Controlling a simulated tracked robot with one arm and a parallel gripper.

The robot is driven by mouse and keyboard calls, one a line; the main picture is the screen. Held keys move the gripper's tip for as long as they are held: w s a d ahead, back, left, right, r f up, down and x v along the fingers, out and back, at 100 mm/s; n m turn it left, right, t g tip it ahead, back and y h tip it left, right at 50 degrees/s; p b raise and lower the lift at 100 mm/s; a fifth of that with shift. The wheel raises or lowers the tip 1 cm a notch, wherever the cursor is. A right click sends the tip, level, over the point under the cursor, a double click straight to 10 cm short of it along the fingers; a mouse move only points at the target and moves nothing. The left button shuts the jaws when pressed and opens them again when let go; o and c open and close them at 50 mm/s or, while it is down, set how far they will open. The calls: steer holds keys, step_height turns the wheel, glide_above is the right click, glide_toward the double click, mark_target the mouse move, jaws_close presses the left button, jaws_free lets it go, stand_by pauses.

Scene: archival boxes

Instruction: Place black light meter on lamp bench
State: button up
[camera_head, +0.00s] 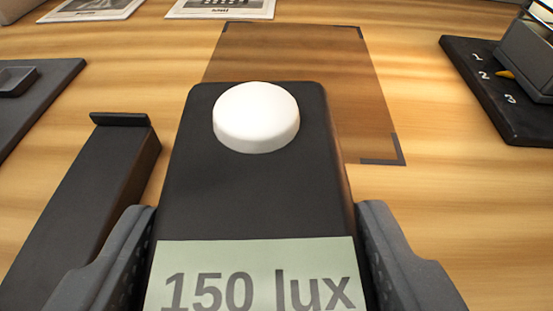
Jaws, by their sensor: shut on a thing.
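The black light meter (210,185) fills the lower middle of the view. It has a white round dome (256,116) at its far end and a pale display (258,278) reading "150 lux". My gripper (258,255) is shut on it, with one grey finger on each side. Beyond it, the wooden bench top (420,205) carries a darker rectangular area (330,85) with dark corner marks. The meter's far end covers part of that area in the view. I cannot tell whether the meter touches the bench.
A long dark block (90,195) with a raised end lies close to the left finger. A black board (485,85) marked 1, 2, 3 bears a dark box at right. A dark plate (50,80) lies at left. Printed sheets (220,8) lie at the back.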

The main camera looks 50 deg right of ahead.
mark_target(374, 284)
steer(key=shift+s+d+m+g+h, duration=0.4)
steer(key=shift+s+d+m, duration=0.1)
steer(key=shift+s+d, duration=0.65)
steer(key=w+a, duration=0.2)
steer(key=w, duration=0.2)
steer(key=w+a+f, duration=0.1)
steer(key=w+a, duration=0.1)
steer(key=w, duration=0.3)
steer(key=w+a+b, duration=0.1)
steer(key=w+a, duration=0.2)
steer(key=w, duration=0.1)
steer(key=shift+w+f, duration=0.15)
steer(key=shift+w, duration=0.1)
steer(key=f, duration=0.2)
steer(key=shift+w+a+f, duration=0.15)
steer(key=shift+w+f, duration=0.15)
steer(key=shift+w, duration=0.1)
steer(key=shift+f, duration=0.3)
steer(key=shift+f, duration=0.2)
steer(key=o, duration=1.1)
